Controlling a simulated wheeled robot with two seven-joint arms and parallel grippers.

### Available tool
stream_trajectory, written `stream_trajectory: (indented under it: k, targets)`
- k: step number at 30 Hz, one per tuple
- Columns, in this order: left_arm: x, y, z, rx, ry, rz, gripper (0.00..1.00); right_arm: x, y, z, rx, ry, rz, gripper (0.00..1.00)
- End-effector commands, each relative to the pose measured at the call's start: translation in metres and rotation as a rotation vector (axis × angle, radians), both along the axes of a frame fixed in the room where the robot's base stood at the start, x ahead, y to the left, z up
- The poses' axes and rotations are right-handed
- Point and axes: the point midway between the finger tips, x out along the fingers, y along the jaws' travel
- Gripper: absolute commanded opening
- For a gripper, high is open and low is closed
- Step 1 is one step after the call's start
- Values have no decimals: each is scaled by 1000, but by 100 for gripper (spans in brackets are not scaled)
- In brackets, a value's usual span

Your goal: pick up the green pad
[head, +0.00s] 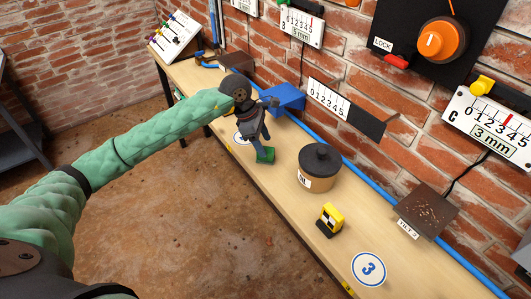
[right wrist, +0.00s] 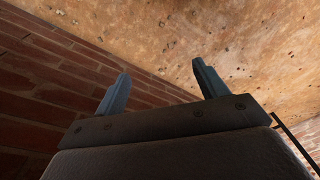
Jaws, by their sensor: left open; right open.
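The green pad (head: 265,156) is a small green block with a dark side, standing on the wooden bench near its front edge. My left gripper (head: 260,139) points down at it from just above and behind. Its jaws are open; I cannot tell whether they touch the pad. My right gripper (right wrist: 160,72) is open and empty in the right wrist view, with only brick wall and a speckled brown surface beyond it.
A tan pot with a black lid (head: 319,168) stands right of the pad. A yellow and black block (head: 330,220) and a round "3" mark (head: 369,268) are nearer. A blue box (head: 287,98) is behind the left gripper. A blue pipe (head: 375,185) runs along the wall.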

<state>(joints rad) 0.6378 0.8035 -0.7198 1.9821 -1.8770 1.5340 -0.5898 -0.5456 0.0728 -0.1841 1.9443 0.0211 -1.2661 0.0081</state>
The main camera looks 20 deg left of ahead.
Motion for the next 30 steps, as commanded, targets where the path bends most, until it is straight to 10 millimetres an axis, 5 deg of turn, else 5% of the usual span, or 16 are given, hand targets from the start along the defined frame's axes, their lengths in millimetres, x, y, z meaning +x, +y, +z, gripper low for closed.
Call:
stream_trajectory:
  k: [12,25,30]
  targets:
    - [1,-11,-27,-1,2,0,58,-17,-10,-66,-13,7,-1,72]
    - [2,-13,-36,0,0,-1,58,-22,-13,-81,-15,5,-1,72]
    - [2,-13,-36,0,0,-1,27,-22,-13,-80,-15,5,-1,72]
